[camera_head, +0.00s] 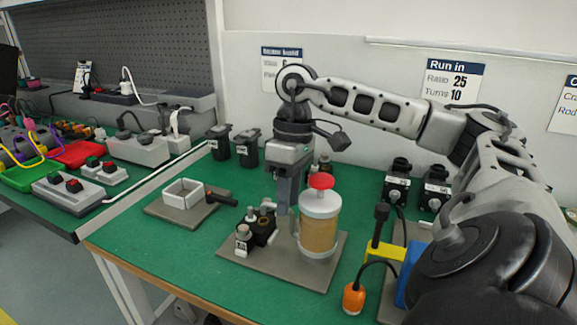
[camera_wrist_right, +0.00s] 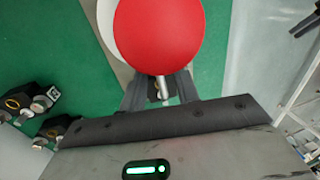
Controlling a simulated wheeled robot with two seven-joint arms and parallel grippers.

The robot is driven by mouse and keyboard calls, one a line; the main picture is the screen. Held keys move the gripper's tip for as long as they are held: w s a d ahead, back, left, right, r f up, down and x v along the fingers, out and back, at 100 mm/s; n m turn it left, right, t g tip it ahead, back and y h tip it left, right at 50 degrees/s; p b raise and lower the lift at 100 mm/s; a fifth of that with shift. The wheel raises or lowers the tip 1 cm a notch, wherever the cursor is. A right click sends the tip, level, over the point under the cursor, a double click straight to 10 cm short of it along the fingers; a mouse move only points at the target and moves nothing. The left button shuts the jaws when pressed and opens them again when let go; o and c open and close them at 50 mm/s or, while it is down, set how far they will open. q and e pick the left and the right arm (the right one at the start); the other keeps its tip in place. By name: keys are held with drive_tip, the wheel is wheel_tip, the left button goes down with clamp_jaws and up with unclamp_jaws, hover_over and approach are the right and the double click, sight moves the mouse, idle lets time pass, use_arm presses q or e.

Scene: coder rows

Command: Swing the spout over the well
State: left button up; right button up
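A tan jar (camera_head: 318,232) with a white lid and red knob (camera_head: 321,181) stands on a grey plate (camera_head: 250,272). The red knob (camera_wrist_right: 160,32) fills the upper middle of the right wrist view. My right gripper (camera_head: 284,210) points down just left of and behind the jar. Its dark fingers (camera_wrist_right: 161,92) are apart, with a thin metal rod (camera_wrist_right: 163,88) showing between them; contact cannot be told. I cannot identify the spout for certain. A white open square box (camera_head: 183,192), possibly the well, sits on another grey plate to the left. My left gripper is not in view.
A black fitting with metal knobs (camera_head: 258,228) stands left of the jar. Black blocks (camera_head: 247,147) stand at the back, and others (camera_head: 398,181) to the right. An orange bulb (camera_head: 354,298) is near the front edge. Green table is clear between the plates.

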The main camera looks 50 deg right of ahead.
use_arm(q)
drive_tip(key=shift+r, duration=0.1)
